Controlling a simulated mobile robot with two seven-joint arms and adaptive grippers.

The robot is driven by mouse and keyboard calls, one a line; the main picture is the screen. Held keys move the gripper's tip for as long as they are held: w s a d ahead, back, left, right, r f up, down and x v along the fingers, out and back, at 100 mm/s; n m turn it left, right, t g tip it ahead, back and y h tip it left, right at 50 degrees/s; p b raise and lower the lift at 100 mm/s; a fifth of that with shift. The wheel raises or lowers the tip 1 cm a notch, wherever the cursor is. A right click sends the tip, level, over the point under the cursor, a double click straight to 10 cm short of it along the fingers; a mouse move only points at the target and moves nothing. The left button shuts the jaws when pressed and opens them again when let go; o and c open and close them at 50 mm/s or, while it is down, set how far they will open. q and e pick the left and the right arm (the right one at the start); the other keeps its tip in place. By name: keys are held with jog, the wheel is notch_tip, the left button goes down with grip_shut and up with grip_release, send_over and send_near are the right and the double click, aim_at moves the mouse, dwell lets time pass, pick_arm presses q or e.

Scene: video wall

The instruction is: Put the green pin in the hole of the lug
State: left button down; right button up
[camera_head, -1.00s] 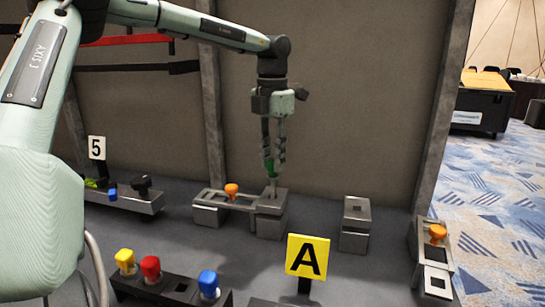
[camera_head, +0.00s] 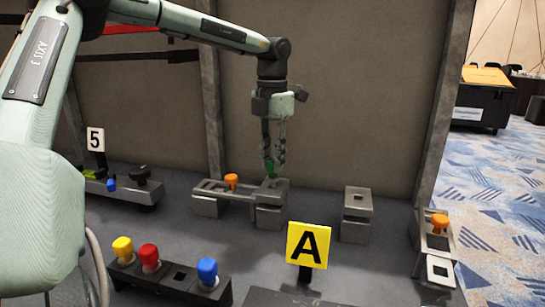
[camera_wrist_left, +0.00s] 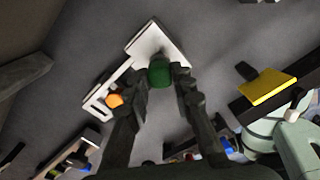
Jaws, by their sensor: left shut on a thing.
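My left gripper (camera_head: 269,166) is shut on the green pin (camera_head: 269,169), pointing down with fingers on both sides of its head. The pin is roughly upright over the right block of the grey metal lug (camera_head: 270,215). The green head sits just above the block's top; the shaft is barely visible, and I cannot tell how deep it sits in the hole. In the left wrist view the green head (camera_wrist_left: 159,72) is between the fingertips, over the pale lug plate (camera_wrist_left: 150,42), and covers the hole. My right gripper is not in view.
An orange pin (camera_head: 231,182) stands on the lug's linking bar. A separate grey block (camera_head: 356,213) and another fixture with an orange pin (camera_head: 439,222) stand to the right. A yellow A sign (camera_head: 308,245) and a rack of yellow, red and blue pins (camera_head: 150,275) are in front.

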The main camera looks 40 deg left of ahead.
pick_arm(q)
jog(key=shift+f, duration=0.25)
dwell(0.4)
jog(key=shift+f+b, duration=0.55)
jog(key=shift+f, duration=0.05)
jog(key=c, duration=0.7)
grip_release()
jog(key=shift+c, duration=0.2)
jog(key=shift+r+p, duration=1.75)
jog(key=shift+r, duration=0.8)
jog(key=shift+r+p, duration=0.5)
jog(key=shift+r, duration=0.5)
